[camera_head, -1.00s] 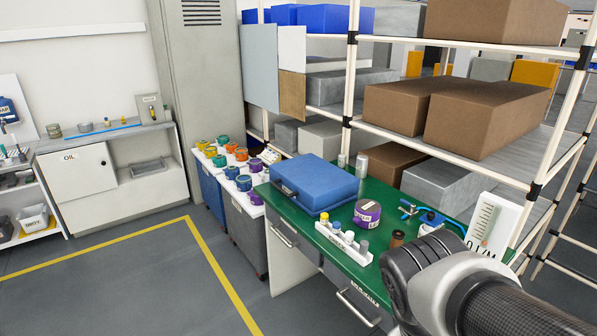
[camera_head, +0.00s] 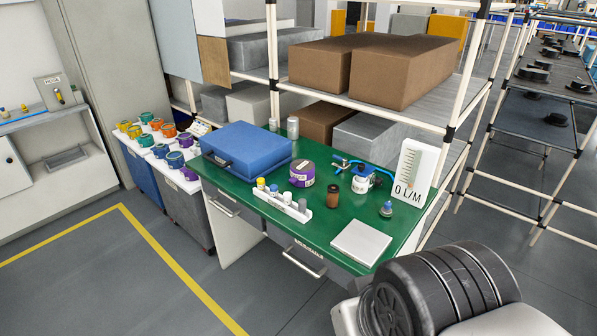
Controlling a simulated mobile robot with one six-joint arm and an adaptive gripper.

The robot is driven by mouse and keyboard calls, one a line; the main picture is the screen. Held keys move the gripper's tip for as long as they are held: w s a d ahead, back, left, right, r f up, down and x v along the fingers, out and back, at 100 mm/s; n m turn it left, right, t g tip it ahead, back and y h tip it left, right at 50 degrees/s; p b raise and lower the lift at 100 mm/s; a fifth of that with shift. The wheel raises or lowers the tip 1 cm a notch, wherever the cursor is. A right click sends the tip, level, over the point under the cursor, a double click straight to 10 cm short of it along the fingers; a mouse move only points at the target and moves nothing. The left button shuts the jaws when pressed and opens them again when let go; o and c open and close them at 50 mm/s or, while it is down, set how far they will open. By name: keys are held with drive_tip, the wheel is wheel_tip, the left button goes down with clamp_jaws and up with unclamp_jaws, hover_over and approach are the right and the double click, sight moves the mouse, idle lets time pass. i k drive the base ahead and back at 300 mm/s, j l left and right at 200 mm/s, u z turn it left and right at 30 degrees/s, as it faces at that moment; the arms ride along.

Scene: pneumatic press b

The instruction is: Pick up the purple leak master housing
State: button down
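A purple housing (camera_head: 302,173) with a pale label stands on the green-topped table (camera_head: 345,217), right of the blue case and behind a white holder with several small bottles. Another purple piece (camera_head: 188,174) sits among the coloured housings on the carts at the left; it is small in view. Part of my arm shows at the bottom right, in front of the table. My gripper is not in view.
A blue case (camera_head: 246,150) lies on the table. The white holder (camera_head: 284,199), a brown bottle (camera_head: 333,196), a white square plate (camera_head: 361,243) and a 0 L/M gauge (camera_head: 410,172) also stand there. Shelving with brown boxes (camera_head: 372,68) rises behind. The floor at the left front is clear.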

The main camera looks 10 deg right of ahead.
sight(301, 170)
drive_tip(key=i+j+z, duration=0.4)
drive_tip(key=i+j, duration=0.5)
drive_tip(key=i, duration=0.3)
drive_tip(key=i+j+z, duration=0.35)
drive_tip(key=i+j, duration=0.7)
drive_tip(key=j, duration=0.15)
